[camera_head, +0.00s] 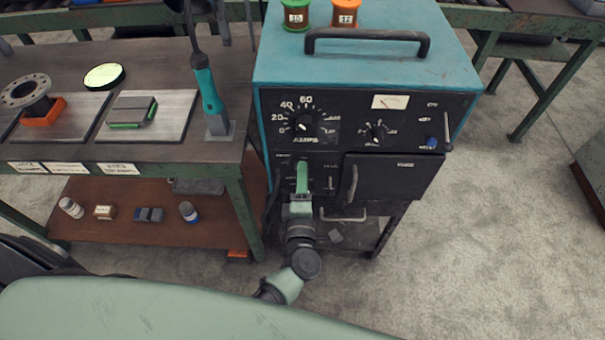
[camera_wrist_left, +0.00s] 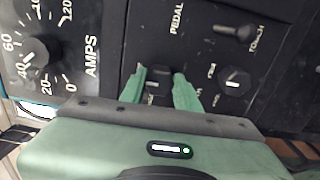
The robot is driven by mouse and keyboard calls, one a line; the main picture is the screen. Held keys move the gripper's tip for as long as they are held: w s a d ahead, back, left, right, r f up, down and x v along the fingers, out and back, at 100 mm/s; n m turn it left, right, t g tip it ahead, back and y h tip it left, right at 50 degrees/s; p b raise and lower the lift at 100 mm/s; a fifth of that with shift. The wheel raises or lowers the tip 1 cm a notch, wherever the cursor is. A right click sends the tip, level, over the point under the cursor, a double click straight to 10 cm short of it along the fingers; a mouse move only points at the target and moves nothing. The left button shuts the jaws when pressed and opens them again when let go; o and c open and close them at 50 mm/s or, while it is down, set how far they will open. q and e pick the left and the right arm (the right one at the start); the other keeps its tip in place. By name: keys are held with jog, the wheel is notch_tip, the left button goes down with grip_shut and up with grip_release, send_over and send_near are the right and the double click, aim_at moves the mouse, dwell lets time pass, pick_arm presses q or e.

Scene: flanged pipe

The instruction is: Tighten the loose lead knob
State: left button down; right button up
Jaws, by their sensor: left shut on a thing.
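The teal welding machine (camera_head: 365,50) has a black front panel with a large AMPS dial and smaller controls. My left gripper (camera_head: 301,168) reaches up to the lower left of this panel. In the left wrist view its two green fingers (camera_wrist_left: 164,88) are shut on a small dark knob (camera_wrist_left: 157,87) with a pale mark, below the PEDAL label. The fingers partly hide this knob. A similar dark knob (camera_wrist_left: 235,82) sits to its right, free of the fingers. I cannot tell from its look whether the gripped knob is loose. My right gripper is not in view.
The AMPS knob (camera_wrist_left: 37,66) and a toggle switch (camera_wrist_left: 236,31) are close by on the panel. A black door with a handle (camera_head: 350,185) is right of my gripper. A workbench (camera_head: 150,150) with a flanged pipe (camera_head: 27,92) stands left.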

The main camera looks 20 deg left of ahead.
pick_arm(q)
jog(key=shift+f, duration=0.1)
dwell(0.4)
jog(key=c, duration=1)
grip_release()
jog(key=shift+c, duration=0.2)
jog(key=shift+s, duration=0.1)
jog(key=b+v, duration=0.1)
jog(key=v, duration=0.6)
jog(key=shift+s+d+b, duration=0.2)
jog(key=shift+s+b, duration=0.1)
jog(key=shift+s, duration=0.05)
